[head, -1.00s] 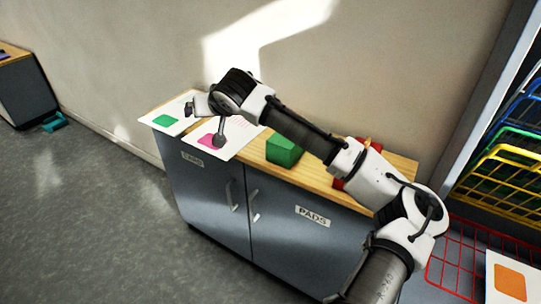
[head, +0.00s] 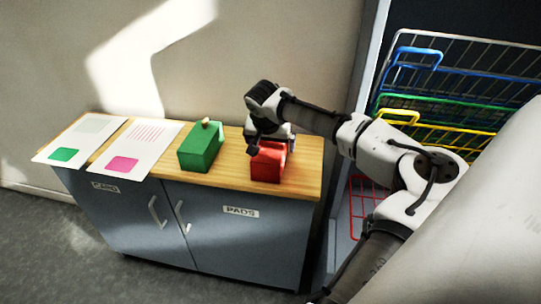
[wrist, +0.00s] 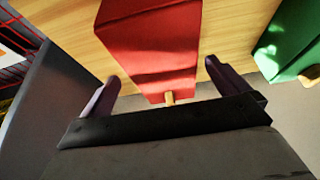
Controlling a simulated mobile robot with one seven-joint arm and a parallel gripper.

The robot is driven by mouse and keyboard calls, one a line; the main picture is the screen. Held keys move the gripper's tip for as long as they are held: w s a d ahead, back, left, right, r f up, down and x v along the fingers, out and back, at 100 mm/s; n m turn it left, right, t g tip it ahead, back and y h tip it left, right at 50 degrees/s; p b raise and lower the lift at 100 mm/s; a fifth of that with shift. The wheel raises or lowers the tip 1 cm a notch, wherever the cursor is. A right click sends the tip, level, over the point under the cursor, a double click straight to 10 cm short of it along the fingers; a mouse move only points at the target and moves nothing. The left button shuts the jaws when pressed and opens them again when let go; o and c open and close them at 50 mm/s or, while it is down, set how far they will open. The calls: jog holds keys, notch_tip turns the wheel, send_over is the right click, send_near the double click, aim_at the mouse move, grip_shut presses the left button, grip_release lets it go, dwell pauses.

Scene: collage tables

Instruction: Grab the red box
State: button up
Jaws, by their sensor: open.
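The red box (head: 267,165) stands on the wooden cabinet top near its right end. In the wrist view the red box (wrist: 150,48) fills the upper middle, with a small wooden knob (wrist: 170,97) at its near end. My gripper (head: 268,147) is over the red box in the head view and hides part of its top. In the wrist view my gripper (wrist: 162,84) is open, with one finger on each side of the box's near end. I see a gap beside each finger. How far down the fingers reach is hard to tell.
A green box (head: 200,148) with a knob stands left of the red box. Two printed cards, one with a green patch (head: 64,154) and one with a pink patch (head: 122,164), lie farther left. Coloured wire baskets (head: 440,100) stand at the right. The wall is close behind.

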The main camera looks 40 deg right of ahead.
jog(key=shift+w+p+x, duration=0.15)
jog(key=shift+p+x, duration=0.3)
jog(key=shift+x, duration=1)
jog(key=shift+w+p+x, duration=0.15)
jog(key=shift+p+x, duration=0.25)
jog(key=shift+x, duration=1.1)
jog(key=shift+r, duration=0.1)
jog(key=shift+c, duration=0.3)
jog(key=c, duration=1)
